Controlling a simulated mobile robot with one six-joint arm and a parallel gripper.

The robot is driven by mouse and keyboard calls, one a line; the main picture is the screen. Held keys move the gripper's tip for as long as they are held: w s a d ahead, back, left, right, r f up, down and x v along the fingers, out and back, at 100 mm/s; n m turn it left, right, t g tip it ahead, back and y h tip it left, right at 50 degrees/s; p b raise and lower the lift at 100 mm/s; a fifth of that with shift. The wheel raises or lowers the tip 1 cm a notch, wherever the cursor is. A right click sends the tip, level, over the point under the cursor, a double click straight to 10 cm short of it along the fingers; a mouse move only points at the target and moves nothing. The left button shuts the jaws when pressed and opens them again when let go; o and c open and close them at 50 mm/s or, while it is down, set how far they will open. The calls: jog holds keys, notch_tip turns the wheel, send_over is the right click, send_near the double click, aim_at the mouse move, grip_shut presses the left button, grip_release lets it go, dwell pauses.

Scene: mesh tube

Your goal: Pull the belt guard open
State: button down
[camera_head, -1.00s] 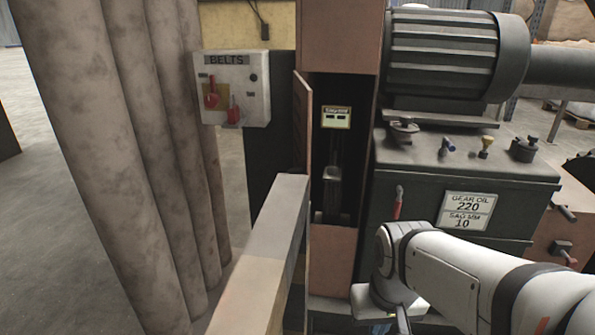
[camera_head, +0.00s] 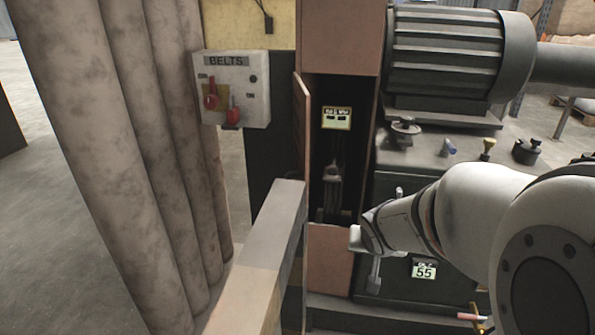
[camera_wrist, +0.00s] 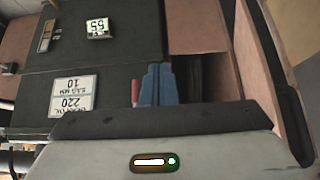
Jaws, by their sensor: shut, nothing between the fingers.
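The belt guard appears to be the pinkish-brown hinged door (camera_head: 302,130) on the narrow cabinet, standing ajar at the left of its dark opening. In the wrist view a pinkish panel (camera_wrist: 258,65), which looks like this door, stands at the right beside a dark gap. My gripper (camera_wrist: 158,72) shows there as blue fingers, closed together with nothing between them. They lie left of the gap, apart from the door in the picture. In the head view my arm reaches in from the right, and its fingers cannot be made out.
A beam (camera_head: 262,245) runs in front of the cabinet at the left. Several thick pipes (camera_head: 130,150) and the BELTS switch box (camera_head: 237,88) stand farther left. A ribbed motor (camera_head: 445,55) sits on the dark gearbox (camera_head: 400,160) at the right. A red handle (camera_wrist: 135,92) is close beside my fingers.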

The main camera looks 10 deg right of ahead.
jog(key=w+d+r+m+t+y+p, duration=0.1)
jog(key=w+d+t+y+p, duration=0.15)
jog(key=w, duration=0.25)
jog(key=w+d+m+t+y+p, duration=0.1)
jog(key=w+t+y, duration=0.2)
jog(key=w, duration=0.2)
jog(key=s+a+r+m+y+p, duration=0.25)
jog(key=s+y, duration=0.25)
jog(key=y, duration=0.5)
jog(key=s+a+b+x, duration=0.1)
jog(key=s+x, duration=0.1)
jog(key=x, duration=1)
jog(key=shift+a+b, duration=0.4)
jog(key=shift+a, duration=0.1)
jog(key=shift+w+f+m, duration=0.1)
jog(key=shift+w+m, duration=0.05)
jog(key=shift+m, duration=0.2)
